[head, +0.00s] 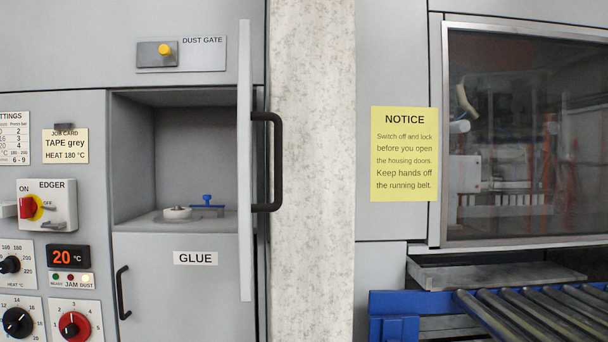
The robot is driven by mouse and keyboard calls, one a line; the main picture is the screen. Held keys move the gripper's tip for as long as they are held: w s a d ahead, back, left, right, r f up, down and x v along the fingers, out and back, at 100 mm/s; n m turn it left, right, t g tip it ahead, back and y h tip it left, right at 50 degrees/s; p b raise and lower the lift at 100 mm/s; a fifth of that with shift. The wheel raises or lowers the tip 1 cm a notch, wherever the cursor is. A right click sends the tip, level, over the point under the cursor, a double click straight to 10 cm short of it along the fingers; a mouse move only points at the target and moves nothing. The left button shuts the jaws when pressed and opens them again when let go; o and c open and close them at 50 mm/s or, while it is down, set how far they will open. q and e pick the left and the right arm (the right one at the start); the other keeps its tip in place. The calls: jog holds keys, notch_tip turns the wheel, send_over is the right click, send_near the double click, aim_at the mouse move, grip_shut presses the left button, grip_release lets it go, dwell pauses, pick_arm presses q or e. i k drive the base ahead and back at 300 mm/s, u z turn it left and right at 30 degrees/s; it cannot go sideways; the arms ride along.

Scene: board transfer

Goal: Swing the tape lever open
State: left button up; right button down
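An open compartment (180,140) stands at the left in the head view, above a panel labelled GLUE. On its floor sits a small blue part with a knob on top (207,205), which may be the tape lever. Its exact position is too small to tell. A pale round piece (177,212), perhaps a tape roll, lies just left of it. The compartment's door (244,240) stands open, seen nearly edge-on, with a black handle (277,160) on its right side. Neither of my grippers is in view.
A control panel with an EDGER switch (46,205), several dials and a job card (65,146) reading TAPE grey is at the left. A mottled pale column (312,170) stands right of the door. A roller conveyor (540,310) is at the lower right.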

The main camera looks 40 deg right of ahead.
aim_at(206, 198)
jog(key=u, duration=0.05)
jog(key=k, duration=0.6)
jog(key=z, duration=0.95)
jog(key=i, duration=0.95)
jog(key=u, duration=1.8)
jog(key=i, duration=1.7)
jog(key=z, duration=1.3)
